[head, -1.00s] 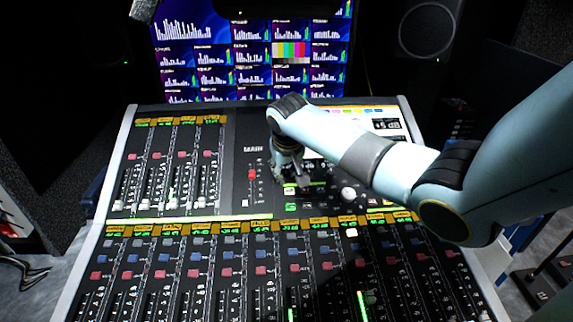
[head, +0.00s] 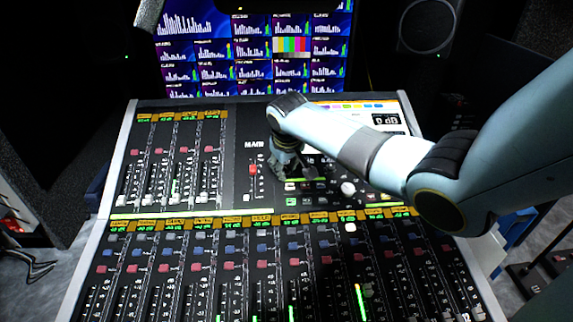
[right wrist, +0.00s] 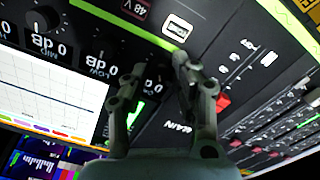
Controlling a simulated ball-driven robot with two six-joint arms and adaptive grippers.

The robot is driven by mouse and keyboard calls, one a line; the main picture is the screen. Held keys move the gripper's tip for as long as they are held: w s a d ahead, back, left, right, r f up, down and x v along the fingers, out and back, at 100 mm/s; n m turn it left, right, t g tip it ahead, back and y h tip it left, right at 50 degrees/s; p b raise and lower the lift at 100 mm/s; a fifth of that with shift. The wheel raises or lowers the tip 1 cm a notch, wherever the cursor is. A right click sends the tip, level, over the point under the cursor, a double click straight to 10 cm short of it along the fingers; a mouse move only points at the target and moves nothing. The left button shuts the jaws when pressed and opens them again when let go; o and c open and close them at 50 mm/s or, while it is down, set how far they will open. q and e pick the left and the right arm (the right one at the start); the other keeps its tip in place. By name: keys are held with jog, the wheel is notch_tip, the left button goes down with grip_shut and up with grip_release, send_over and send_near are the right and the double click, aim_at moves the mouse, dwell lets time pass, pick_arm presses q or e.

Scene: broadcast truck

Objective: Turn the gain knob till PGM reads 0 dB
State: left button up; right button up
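The mixing console (head: 122,160) has a screen readout (head: 386,119) at its upper right that shows "0 dB"; its PGM label is too small to read. My right gripper (head: 291,172) is low over the console's middle, right of the MAIN fader. In the right wrist view its two fingers (right wrist: 157,62) are apart, and they seem to stand around a dark knob (right wrist: 154,76) with tick marks. Whether they touch it I cannot tell. Two more knobs (right wrist: 100,46) lie in the same row, near "0 dB" labels. My left gripper is not in view.
The red MAIN fader (head: 253,170) stands just left of my right gripper. A pale round knob (head: 348,189) is to its right. Rows of faders and buttons fill the console's front. Monitors (head: 200,50) are behind, and a speaker (head: 428,25) is at the back right.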

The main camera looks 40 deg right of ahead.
jog(key=shift+o, duration=1.2)
jog(key=v, duration=1.2)
jog(key=shift+w, duration=0.1)
